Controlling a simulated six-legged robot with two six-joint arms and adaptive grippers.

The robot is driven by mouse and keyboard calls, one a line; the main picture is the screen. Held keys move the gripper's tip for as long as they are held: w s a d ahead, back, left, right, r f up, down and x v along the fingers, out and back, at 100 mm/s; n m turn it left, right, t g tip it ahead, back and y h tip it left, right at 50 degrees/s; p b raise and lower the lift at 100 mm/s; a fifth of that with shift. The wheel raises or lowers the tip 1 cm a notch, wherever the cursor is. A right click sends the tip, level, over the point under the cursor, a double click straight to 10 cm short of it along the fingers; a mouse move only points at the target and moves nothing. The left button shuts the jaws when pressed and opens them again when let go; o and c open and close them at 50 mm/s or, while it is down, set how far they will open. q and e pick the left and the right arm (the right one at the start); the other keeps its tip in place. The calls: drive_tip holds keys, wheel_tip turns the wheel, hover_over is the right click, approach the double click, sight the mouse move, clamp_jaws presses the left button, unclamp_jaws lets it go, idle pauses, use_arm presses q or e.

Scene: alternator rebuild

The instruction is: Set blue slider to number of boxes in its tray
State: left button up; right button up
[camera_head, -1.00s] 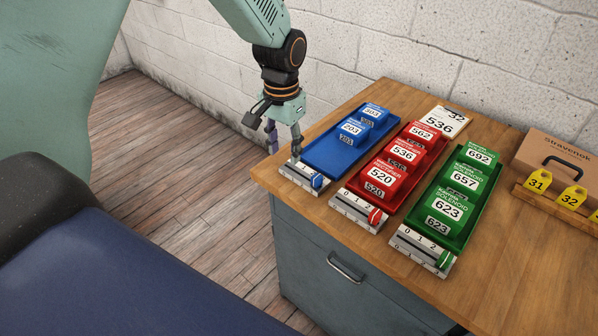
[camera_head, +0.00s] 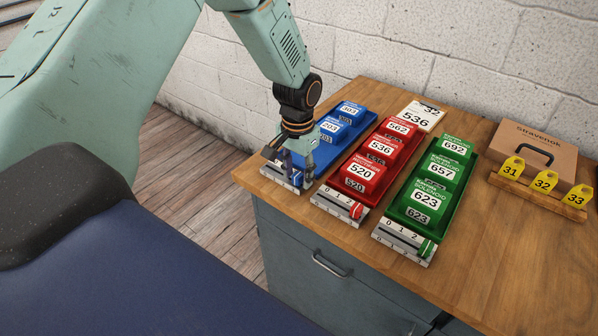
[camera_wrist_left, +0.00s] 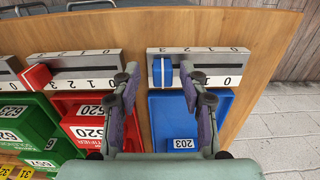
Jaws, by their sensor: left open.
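The blue tray (camera_head: 329,149) lies at the left of the bench and holds two blue boxes, marked 303 (camera_head: 350,110) and 203 (camera_head: 331,128). Its slider scale (camera_head: 271,173) is at the front end. The blue slider (camera_head: 296,178) sits at the high-number end, near 3; it also shows in the left wrist view (camera_wrist_left: 162,72). My left gripper (camera_head: 292,167) is open and low over the scale. In the left wrist view its fingers (camera_wrist_left: 164,78) appear on either side of the blue slider; I cannot tell whether they touch it. My right gripper is not in view.
A red tray (camera_head: 340,197) and a green tray (camera_head: 402,216), each with boxes and a slider scale, stand close to the right. A card marked 32 and 536 (camera_head: 423,108), a cardboard case (camera_head: 531,151) and yellow numbered tags (camera_head: 544,181) lie beyond. The bench's front edge is near the scales.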

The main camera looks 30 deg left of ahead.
use_arm(q)
drive_tip(key=shift+w+a+f, duration=0.25)
drive_tip(key=shift+a+f, duration=0.05)
drive_tip(key=shift+c, duration=1.2)
drive_tip(key=shift+s+d+r, duration=0.15)
drive_tip(key=shift+d+r, duration=0.05)
drive_tip(key=shift+d, duration=0.05)
drive_tip(key=c, duration=0.4)
drive_tip(key=shift+a, duration=0.1)
clamp_jaws()
